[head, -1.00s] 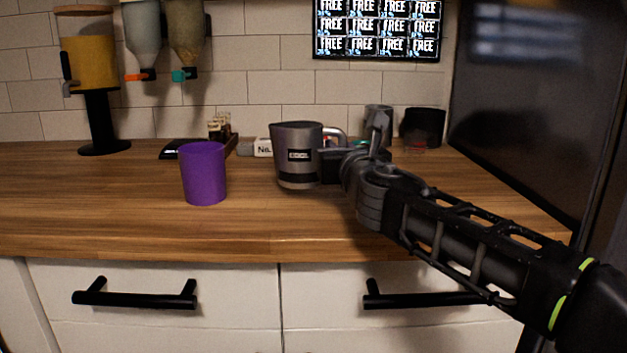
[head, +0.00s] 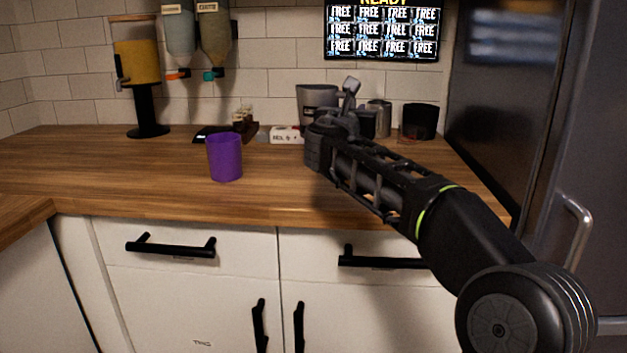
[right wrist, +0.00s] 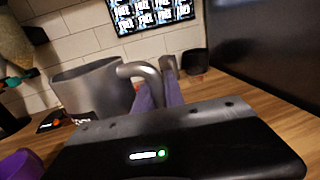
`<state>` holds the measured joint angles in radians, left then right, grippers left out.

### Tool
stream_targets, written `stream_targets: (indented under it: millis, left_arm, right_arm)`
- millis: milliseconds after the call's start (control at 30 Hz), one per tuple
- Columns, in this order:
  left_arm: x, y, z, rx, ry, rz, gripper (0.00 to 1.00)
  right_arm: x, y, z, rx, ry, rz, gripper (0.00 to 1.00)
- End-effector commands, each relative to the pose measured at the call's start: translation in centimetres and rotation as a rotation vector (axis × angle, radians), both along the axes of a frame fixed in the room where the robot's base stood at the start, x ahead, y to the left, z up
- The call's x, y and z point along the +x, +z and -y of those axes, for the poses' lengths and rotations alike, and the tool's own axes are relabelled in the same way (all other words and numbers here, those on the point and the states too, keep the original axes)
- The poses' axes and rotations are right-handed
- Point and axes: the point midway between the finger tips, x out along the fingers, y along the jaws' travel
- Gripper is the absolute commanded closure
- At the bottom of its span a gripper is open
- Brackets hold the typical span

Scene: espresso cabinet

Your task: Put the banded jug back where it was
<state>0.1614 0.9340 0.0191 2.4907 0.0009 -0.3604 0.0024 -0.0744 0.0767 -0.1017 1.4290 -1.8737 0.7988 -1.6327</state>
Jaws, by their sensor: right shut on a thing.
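The banded jug (head: 317,95) is a grey metal jug at the back of the wooden counter. My right gripper (head: 346,108) is shut on its handle, on the jug's right side. In the right wrist view the jug (right wrist: 92,92) looks upright, with its curved handle (right wrist: 140,71) at the fingers (right wrist: 158,97). In the head view my gripper and arm hide the jug's lower part. I cannot tell whether its base touches the counter. My left gripper is not in view.
A purple cup (head: 225,158) stands on the counter (head: 90,165), left of my arm. Behind it are a white box (head: 285,135) and a dark tray (head: 212,133). A grey container (head: 381,118) and a black cup (head: 419,121) stand right of the jug. The left counter is mostly clear.

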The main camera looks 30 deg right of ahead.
Motion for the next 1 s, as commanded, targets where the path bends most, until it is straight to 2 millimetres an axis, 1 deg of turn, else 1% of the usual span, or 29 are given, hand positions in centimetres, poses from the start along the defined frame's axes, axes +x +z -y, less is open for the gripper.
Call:
stream_targets:
  millis: [67, 133, 300, 400, 767, 867, 1000]
  left_arm:
    - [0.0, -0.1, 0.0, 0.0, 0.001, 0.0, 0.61]
    - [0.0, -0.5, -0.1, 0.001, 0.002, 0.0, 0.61]
    - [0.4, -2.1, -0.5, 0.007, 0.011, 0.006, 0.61]
    - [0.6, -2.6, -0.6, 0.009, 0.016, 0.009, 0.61]
    - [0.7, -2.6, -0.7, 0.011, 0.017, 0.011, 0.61]
    - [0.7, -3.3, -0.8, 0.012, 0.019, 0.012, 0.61]
    - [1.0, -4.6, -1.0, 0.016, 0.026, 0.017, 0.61]
  right_arm:
    - [0.0, -0.1, 0.0, 0.0, 0.001, 0.001, 1.0]
    - [0.0, -0.7, 0.0, -0.001, 0.001, 0.001, 1.0]
    - [0.0, -3.6, 0.0, -0.001, 0.001, -0.002, 1.0]
    - [0.0, -4.8, 0.0, -0.001, 0.001, -0.001, 1.0]
    - [0.0, -5.1, 0.0, -0.001, 0.002, 0.002, 1.0]
    - [0.0, -6.2, 0.0, -0.001, 0.002, -0.001, 1.0]
    - [0.0, -8.6, 0.0, -0.001, 0.002, -0.001, 1.0]
